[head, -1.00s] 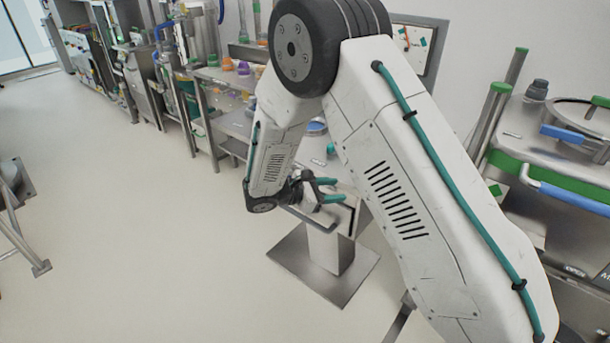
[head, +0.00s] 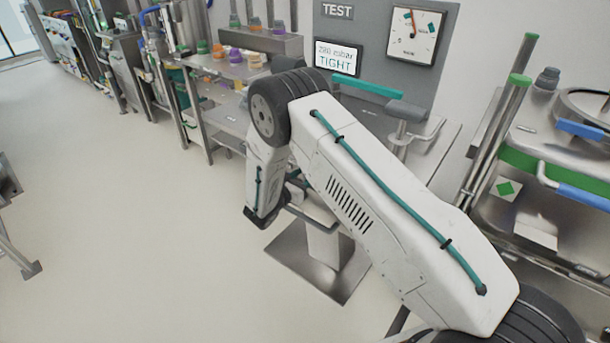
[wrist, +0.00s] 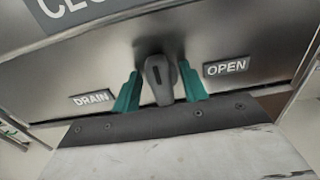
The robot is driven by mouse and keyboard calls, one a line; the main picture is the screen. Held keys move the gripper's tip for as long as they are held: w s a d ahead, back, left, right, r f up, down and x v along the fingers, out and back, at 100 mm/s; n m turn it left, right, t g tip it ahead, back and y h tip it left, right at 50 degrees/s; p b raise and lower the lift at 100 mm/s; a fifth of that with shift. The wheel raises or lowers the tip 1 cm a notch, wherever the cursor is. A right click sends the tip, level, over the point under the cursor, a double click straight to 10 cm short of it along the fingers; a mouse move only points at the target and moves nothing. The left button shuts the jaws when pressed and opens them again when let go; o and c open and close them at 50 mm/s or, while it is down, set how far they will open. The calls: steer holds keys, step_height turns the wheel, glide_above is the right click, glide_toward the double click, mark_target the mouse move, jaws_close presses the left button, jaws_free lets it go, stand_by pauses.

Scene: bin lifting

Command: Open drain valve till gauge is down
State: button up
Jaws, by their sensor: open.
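In the wrist view, the drain valve handle (wrist: 158,82) is a dark grey lever on a steel face, between a DRAIN label (wrist: 92,98) on the left and an OPEN label (wrist: 227,67) on the right. My gripper (wrist: 160,72) is open, with one teal finger on each side of the handle. I cannot tell whether either finger touches it. The gauge (head: 414,36) is a white dial on the grey TEST panel in the head view; its reading is too small to tell. A display (head: 335,57) beside it reads TIGHT. My arm mostly hides the gripper there.
A steel pedestal (head: 320,265) stands on the floor below my gripper. A steel bench (head: 228,122) with coloured parts is behind, and steel equipment with green and blue rails (head: 565,175) is at the right.

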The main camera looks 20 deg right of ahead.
steer(key=shift+w+d, duration=0.25)
steer(key=shift+d, duration=0.15)
steer(key=c, duration=0.6)
